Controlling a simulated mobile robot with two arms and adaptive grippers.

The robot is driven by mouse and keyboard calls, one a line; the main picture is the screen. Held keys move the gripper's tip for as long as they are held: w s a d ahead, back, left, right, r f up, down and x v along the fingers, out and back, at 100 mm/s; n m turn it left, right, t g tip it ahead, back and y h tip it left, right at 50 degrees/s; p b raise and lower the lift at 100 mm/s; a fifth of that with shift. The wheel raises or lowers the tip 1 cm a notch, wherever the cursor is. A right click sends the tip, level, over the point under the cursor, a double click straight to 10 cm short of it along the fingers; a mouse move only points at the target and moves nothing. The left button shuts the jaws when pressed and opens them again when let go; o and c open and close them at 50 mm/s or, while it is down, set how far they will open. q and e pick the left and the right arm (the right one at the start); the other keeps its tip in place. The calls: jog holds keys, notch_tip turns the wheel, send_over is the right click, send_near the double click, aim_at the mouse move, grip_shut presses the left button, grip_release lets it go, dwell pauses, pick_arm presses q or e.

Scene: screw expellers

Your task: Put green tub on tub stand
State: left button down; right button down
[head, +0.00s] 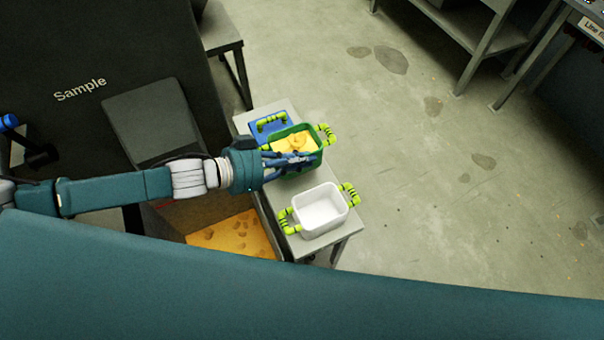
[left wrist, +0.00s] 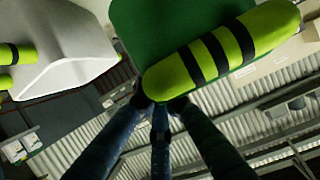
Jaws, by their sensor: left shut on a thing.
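The green tub (head: 312,160) has lime handles with black bands and holds yellow material. In the head view it is over the far part of a small grey table (head: 268,110), which may be the tub stand. My left gripper (head: 287,160) reaches it from the left and is shut on its near handle. In the left wrist view the fingers (left wrist: 162,102) meet at the banded handle (left wrist: 222,52), under the green wall (left wrist: 170,25). I cannot tell whether the tub touches the table. My right gripper is not in view.
An empty white tub (head: 325,228) with lime handles stands on the near part of the table. A blue item (head: 244,129) lies partly hidden beside the green tub. A dark machine marked "Sample" (head: 80,88) stands left, with yellow material (head: 235,235) below. Open floor (head: 450,220) is right.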

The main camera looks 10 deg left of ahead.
pick_arm(q)
notch_tip(320, 180, down, 7)
jog(key=shift+r, duration=0.2)
jog(key=shift+f, duration=0.25)
jog(key=shift+f, duration=0.1)
jog(key=c, duration=1.9)
grip_release()
jog(key=shift+o, duration=0.2)
jog(key=shift+r, duration=0.2)
jog(key=b+v, duration=0.1)
jog(key=v, duration=1.1)
jog(key=shift+b, duration=0.3)
